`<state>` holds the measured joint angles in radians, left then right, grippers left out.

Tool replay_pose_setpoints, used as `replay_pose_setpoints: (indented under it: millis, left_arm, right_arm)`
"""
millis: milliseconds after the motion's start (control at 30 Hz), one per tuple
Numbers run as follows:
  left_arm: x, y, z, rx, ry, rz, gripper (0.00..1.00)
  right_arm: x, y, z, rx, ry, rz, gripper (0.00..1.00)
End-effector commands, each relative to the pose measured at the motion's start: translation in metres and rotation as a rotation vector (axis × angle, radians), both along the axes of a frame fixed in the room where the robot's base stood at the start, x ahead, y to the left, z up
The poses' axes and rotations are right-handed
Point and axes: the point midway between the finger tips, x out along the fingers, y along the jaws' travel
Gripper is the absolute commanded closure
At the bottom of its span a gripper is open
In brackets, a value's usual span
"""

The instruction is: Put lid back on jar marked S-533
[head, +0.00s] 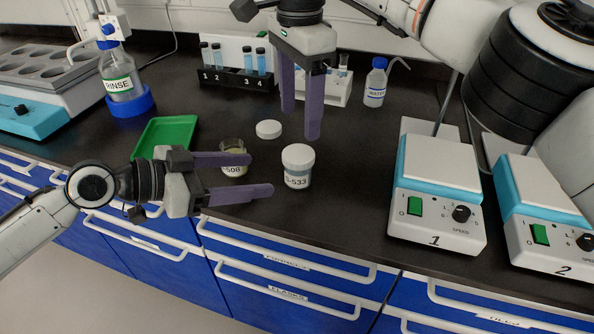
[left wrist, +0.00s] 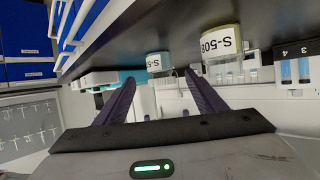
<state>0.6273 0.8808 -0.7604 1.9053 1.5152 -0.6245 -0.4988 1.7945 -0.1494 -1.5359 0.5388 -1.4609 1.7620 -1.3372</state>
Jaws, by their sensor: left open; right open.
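The jar marked S-533 (head: 297,181) stands upright on the black bench, with a white lid (head: 298,155) sitting on its top. My right gripper (head: 300,122) is open, pointing down above and slightly behind this jar, with nothing between its fingers. My left gripper (head: 261,173) is open and level, its fingers pointing right toward the S-533 jar. Its upper finger passes in front of the jar marked S-508 (head: 233,170), which looks uncovered. In the left wrist view, the S-508 jar (left wrist: 221,45) and a partly hidden S-5 label on another jar (left wrist: 158,63) show beyond the open fingers.
A second white lid (head: 268,129) lies on the bench behind the jars. Stirrers (head: 435,205) are at right. The bench between S-533 and the stirrers is clear.

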Motion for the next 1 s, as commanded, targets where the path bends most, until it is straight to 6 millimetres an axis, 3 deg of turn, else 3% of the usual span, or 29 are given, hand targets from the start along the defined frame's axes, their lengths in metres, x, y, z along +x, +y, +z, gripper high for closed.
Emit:
replay_pose_setpoints:
  millis: [233,700,1000]
  left_arm:
    - [0.007,-0.013,-0.006,-0.004,0.001,-0.002,0.36]
    - [0.043,-0.073,-0.035,-0.004,0.002,-0.002,0.36]
    - [0.048,-0.083,-0.040,0.000,0.002,-0.001,0.36]
  right_arm:
    - [0.000,0.001,0.000,0.003,0.001,0.002,0.37]
    - [0.000,0.001,0.000,0.004,0.002,0.003,0.37]
    - [0.000,0.001,0.000,0.004,0.002,0.003,0.37]
